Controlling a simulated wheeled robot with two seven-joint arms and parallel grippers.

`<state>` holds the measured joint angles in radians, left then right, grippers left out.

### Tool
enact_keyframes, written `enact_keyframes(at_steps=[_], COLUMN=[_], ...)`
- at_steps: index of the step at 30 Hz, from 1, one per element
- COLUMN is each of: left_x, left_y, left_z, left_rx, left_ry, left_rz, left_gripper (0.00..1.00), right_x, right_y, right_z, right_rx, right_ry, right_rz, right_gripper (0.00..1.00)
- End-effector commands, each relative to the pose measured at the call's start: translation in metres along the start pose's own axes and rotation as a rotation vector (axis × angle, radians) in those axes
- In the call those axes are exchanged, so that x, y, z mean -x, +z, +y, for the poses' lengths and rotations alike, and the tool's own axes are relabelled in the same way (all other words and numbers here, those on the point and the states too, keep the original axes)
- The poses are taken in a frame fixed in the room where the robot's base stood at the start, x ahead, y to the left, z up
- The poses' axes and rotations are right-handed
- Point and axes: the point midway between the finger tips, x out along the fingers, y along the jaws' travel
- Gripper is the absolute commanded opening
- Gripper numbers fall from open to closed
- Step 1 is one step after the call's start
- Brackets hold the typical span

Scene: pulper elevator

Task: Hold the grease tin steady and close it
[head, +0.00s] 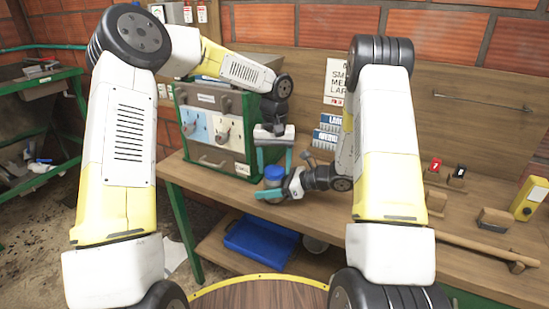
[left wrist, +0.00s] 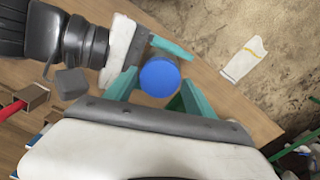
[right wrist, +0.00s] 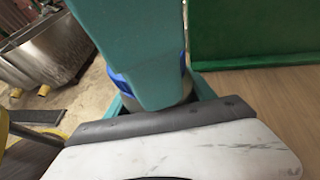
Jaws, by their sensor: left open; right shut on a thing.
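The grease tin (head: 273,182) is a grey can with a blue lid (left wrist: 160,78), standing near the front edge of the workbench. The lid sits on top of the tin; whether it is fully closed cannot be told. My right gripper (head: 272,191) is shut around the tin's side, coming from the right. The tin shows partly in the right wrist view (right wrist: 184,86), mostly hidden behind a teal finger. My left gripper (head: 273,163) is open above the tin, pointing down. In the left wrist view its fingers (left wrist: 158,92) stand on either side of the blue lid, apart from it.
A green-framed cabinet with drawers (head: 207,100) stands behind and left of the tin. Several small tools and blocks, such as the yellow device (head: 527,198), lie on the workbench (head: 400,240) to the right. A blue crate (head: 261,243) sits on the shelf below.

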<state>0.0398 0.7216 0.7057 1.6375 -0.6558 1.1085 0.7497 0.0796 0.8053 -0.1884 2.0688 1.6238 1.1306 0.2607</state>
Motion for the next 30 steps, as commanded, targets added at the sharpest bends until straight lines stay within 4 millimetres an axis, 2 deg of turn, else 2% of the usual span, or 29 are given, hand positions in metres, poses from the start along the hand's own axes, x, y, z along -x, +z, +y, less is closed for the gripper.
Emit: enact_keyframes(at_steps=[8,11,17,18,23,30], left_x=[-0.0015,-0.0014,-0.0013,-0.0013,-0.0012,-0.0011], left_y=[0.0,0.0001,0.0001,0.0001,0.0,0.0001], left_z=[0.0003,0.0003,0.0003,0.0003,0.0003,0.0008], left_rx=[0.0,0.0,0.0,0.0,-0.09,-0.543], left_ry=[0.001,0.001,0.0,0.0,0.0,0.001], left_rz=[0.0,0.0,0.0,0.0,0.001,0.001], left_gripper=[0.63,0.47,0.08,0.05,0.05,0.05], right_x=[0.0,0.0,0.0,0.0,0.0001,0.0001], right_y=[0.0006,0.0006,0.0006,0.0006,0.0005,0.0004], right_z=[-0.0001,-0.0002,-0.0002,-0.0002,-0.0002,-0.0002], right_rx=[0.001,0.001,0.001,0.001,0.001,0.0], right_ry=[0.0,0.0,0.0,0.0,0.0,0.0], right_rz=[-0.001,-0.001,-0.001,-0.001,-0.001,-0.001], right_gripper=[0.0,0.0,0.0,0.0,0.0,0.0])
